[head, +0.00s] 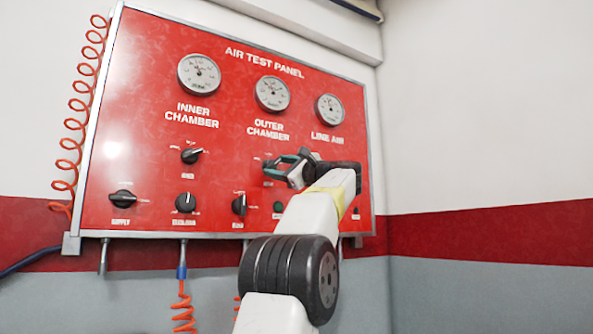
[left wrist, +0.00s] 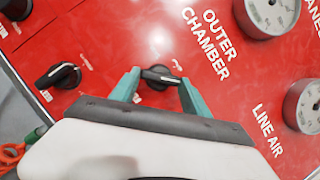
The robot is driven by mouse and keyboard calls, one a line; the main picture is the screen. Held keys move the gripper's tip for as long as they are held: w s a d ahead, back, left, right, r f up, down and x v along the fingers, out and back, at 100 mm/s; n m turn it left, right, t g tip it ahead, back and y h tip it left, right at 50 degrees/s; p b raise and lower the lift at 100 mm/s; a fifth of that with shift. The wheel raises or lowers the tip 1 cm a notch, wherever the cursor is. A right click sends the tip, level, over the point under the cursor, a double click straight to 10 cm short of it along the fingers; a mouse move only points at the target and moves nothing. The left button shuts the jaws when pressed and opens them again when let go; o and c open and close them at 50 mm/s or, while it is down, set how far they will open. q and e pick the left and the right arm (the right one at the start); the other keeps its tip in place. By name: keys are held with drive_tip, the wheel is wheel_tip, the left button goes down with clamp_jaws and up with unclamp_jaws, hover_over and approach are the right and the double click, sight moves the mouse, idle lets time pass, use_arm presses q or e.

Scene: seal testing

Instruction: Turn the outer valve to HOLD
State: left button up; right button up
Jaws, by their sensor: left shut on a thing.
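The outer valve (left wrist: 160,76) is a black knob under the OUTER CHAMBER lettering on the red panel. In the left wrist view its bar lies nearly level between my two teal fingers. My left gripper (left wrist: 158,84) is shut on this knob, one finger at each end of the bar. In the head view my left gripper (head: 280,168) reaches the panel below the OUTER CHAMBER gauge (head: 272,93), and the gripper and arm cover most of the valve. The small position labels around the knob are too blurred to read. My right gripper is out of view.
The inner valve knob (head: 191,156) is to the left. A lower row holds the supply knob (head: 122,198), a middle knob (head: 185,203) and another black knob (head: 239,205). The LINE AIR gauge (head: 330,109) is at the upper right. Orange coiled hose (head: 70,143) hangs at the panel's left edge.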

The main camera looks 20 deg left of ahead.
use_arm(q)
drive_tip(key=n+g, duration=0.1)
drive_tip(key=n, duration=0.2)
drive_tip(key=shift+a+r+g, duration=0.1)
drive_tip(key=shift+a+g, duration=0.05)
drive_tip(key=shift+g, duration=0.15)
drive_tip(key=shift+n, duration=0.3)
drive_tip(key=o, duration=1.4)
drive_tip(key=shift+d, duration=0.2)
